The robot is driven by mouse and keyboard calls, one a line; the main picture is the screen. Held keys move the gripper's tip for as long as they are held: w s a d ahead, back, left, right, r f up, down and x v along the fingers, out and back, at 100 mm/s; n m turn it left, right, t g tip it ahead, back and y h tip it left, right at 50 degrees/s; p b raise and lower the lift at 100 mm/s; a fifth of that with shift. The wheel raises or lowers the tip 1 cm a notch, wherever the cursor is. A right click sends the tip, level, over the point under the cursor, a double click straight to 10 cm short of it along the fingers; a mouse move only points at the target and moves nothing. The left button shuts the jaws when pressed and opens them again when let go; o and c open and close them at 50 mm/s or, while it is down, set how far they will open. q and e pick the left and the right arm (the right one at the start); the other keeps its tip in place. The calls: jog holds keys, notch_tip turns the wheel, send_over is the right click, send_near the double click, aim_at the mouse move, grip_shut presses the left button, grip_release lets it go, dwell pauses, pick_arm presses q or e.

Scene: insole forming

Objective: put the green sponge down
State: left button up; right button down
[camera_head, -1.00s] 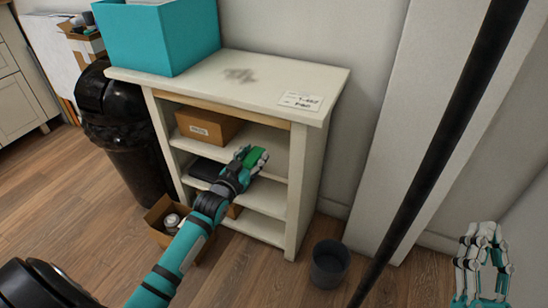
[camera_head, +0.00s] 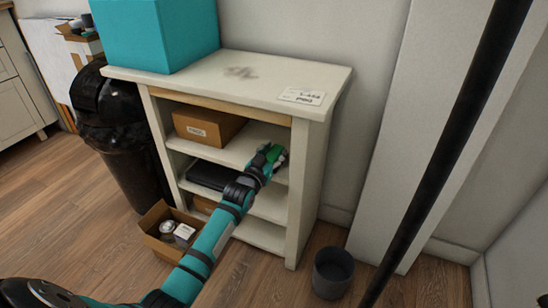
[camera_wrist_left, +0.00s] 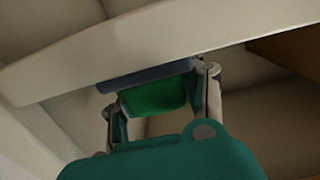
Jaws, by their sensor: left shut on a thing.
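The green sponge (camera_head: 273,153) is held in my left gripper (camera_head: 268,156), which is inside the front opening of the white shelf unit (camera_head: 305,165), at its right side. In the left wrist view the sponge (camera_wrist_left: 157,97) sits between the two fingers of the gripper (camera_wrist_left: 162,98), close under a pale shelf edge. Whether the sponge touches a shelf cannot be told. My right gripper is out of the head view.
A cardboard box (camera_head: 208,127) stands on the upper shelf and a dark flat item (camera_head: 211,175) lies on the shelf below. An open carton (camera_head: 153,242) and a dark bin (camera_head: 333,272) stand on the floor. A teal box (camera_head: 160,35) is on top.

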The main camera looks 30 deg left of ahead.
pick_arm(q)
jog(key=o, duration=1.2)
jog(key=shift+c, duration=0.2)
